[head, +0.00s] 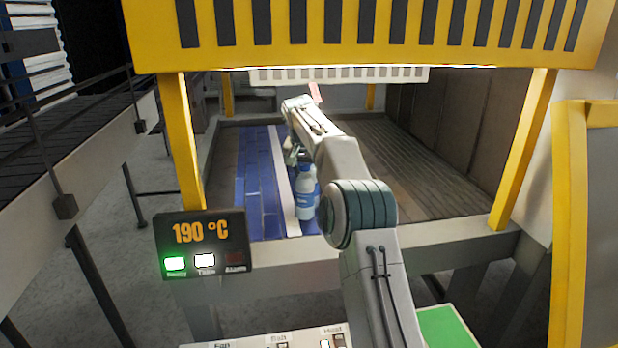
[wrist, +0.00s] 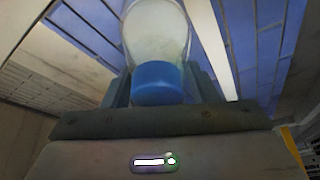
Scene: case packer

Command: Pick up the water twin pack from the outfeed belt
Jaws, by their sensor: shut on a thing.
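The water pack (head: 306,197) shows in the head view as a clear bottle with a blue and white label, beside the white rail along the blue belt. My arm partly covers it, and a second bottle cannot be made out clearly. My gripper (head: 293,157) is at the bottle's upper end, mostly hidden by my own wrist. In the wrist view a pale bottle with a blue cap (wrist: 157,83) sits between the two dark fingers of my gripper, which is shut on it. The blue outfeed belt (head: 262,185) runs inside the machine. Whether the pack touches the belt cannot be told.
A yellow guard (head: 370,30) hangs over the opening, with yellow posts (head: 182,140) at both sides. A grey slatted bed (head: 420,160) lies to the right. A 190 °C display panel (head: 203,244) stands at the front left.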

